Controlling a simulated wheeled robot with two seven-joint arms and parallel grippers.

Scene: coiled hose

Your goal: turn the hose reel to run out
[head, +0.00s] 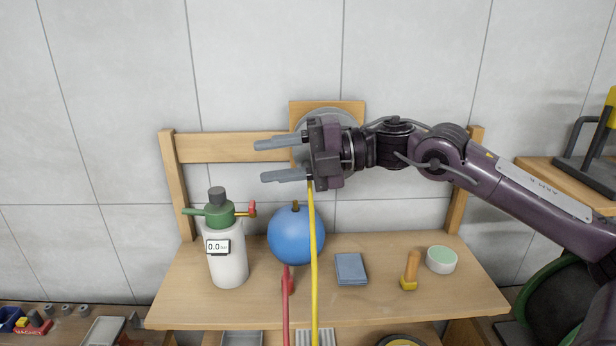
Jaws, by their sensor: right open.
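A grey round disc (327,114), which looks like the hose reel, is mounted on a wooden board (356,107) on the back frame of the bench. My right gripper (262,161) is in front of it and hides most of it. That gripper is open, its two fingers pointing left with nothing visible between them. A yellow hose (314,265) hangs straight down from behind the gripper, passing in front of the bench top. The hose's upper end and any crank on the reel are hidden. My left gripper is not in view.
The wooden bench (190,303) holds a white pump bottle (228,265) with a 0.0 display, a blue ball (292,235), a blue pad (351,268), an orange-handled tool (411,268) and a round tin (441,260). A red hose (285,310) hangs beside the yellow one.

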